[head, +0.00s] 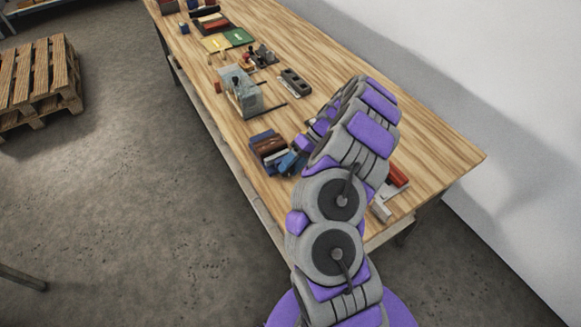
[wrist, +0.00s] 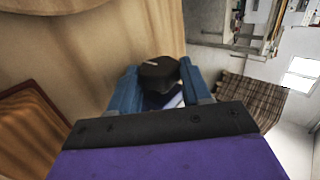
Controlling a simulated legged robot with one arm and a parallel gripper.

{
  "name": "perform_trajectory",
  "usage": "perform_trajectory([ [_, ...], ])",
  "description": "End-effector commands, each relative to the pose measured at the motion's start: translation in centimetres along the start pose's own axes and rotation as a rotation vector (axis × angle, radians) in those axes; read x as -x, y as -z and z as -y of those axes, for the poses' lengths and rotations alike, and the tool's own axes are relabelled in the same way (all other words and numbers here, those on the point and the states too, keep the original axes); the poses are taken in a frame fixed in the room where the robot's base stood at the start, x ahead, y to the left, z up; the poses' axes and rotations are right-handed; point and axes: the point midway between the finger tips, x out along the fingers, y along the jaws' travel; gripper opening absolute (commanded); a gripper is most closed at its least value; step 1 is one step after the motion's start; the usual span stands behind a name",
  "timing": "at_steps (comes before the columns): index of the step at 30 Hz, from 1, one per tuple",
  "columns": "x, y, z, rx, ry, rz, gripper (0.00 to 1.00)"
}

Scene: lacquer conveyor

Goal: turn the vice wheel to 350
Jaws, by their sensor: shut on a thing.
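A dark, round wheel or knob (wrist: 158,68) with a short white mark on top sits between the two blue fingers of my gripper (wrist: 157,88) in the wrist view. My gripper is shut on it. I take it for the vice wheel; no 350 or scale can be read. In the head view my gripper (head: 291,162) is low at the bench's near-left edge, beside a brown and blue block-like thing (head: 268,147). My arm hides part of that area, and the wheel cannot be made out there.
The wooden bench (head: 440,150) runs away to the upper left. A grey device with a clear guard (head: 243,98) and a dark slotted block (head: 294,82) stand beyond my gripper. A red and grey item (head: 395,178) lies right of my arm. The bench's far-right side is clear.

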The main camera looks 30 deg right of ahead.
Motion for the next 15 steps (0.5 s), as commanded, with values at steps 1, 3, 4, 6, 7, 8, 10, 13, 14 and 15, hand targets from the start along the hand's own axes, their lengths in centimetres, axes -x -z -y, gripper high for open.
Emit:
perform_trajectory([
  [1, 0.0, -0.04, -0.19, -0.002, -0.003, 0.0, 0.17],
  [3, 0.0, -0.04, -0.18, -0.002, -0.003, 0.0, 0.17],
  [4, 0.0, -0.04, -0.18, -0.002, -0.003, 0.0, 0.17],
  [6, -0.01, -0.05, -0.18, -0.002, -0.003, 0.0, 0.17],
  [7, -0.01, -0.05, -0.18, -0.002, -0.003, 0.0, 0.17],
  [8, -0.01, -0.05, -0.18, -0.002, -0.003, 0.0, 0.17],
  [10, -0.02, -0.05, -0.17, -0.002, -0.003, 0.0, 0.54],
  [13, -0.03, -0.06, -0.13, -0.001, -0.003, 0.0, 0.63],
  [14, -0.02, -0.06, -0.12, -0.001, -0.003, 0.0, 0.66],
  [15, -0.02, -0.06, -0.12, -0.001, -0.003, 0.0, 0.7],
])
